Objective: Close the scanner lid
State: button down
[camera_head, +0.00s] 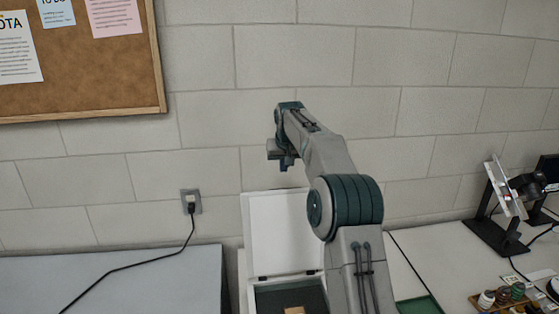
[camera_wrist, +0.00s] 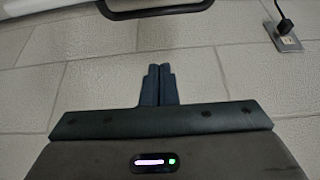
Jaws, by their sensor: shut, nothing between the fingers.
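The scanner (camera_head: 257,296) stands on a table against the wall, with its white lid (camera_head: 279,234) raised nearly upright. The lid's right part is hidden behind my arm. A small brown item (camera_head: 294,311) lies on the dark scanner bed, cut off by the bottom edge. My gripper (camera_head: 285,164) is above the lid's top edge, near the wall, apart from the lid as far as I can see. In the wrist view my gripper's fingers (camera_wrist: 158,70) are together, with nothing between them, against the block wall.
A grey table (camera_head: 120,280) with a black cable to a wall socket (camera_head: 191,202) is at left. At right stand a monitor-like stand (camera_head: 497,232) and a wooden tray (camera_head: 487,307) of small jars. A dark rounded bar (camera_wrist: 155,13) tops the wrist view; I cannot tell what it is.

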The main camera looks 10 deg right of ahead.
jog(key=f, duration=0.1)
jog(key=s+f, duration=0.1)
jog(key=f, duration=0.3)
jog(key=shift+s+a+p, duration=0.15)
jog(key=shift+s+p, duration=0.2)
jog(key=shift+p, duration=0.05)
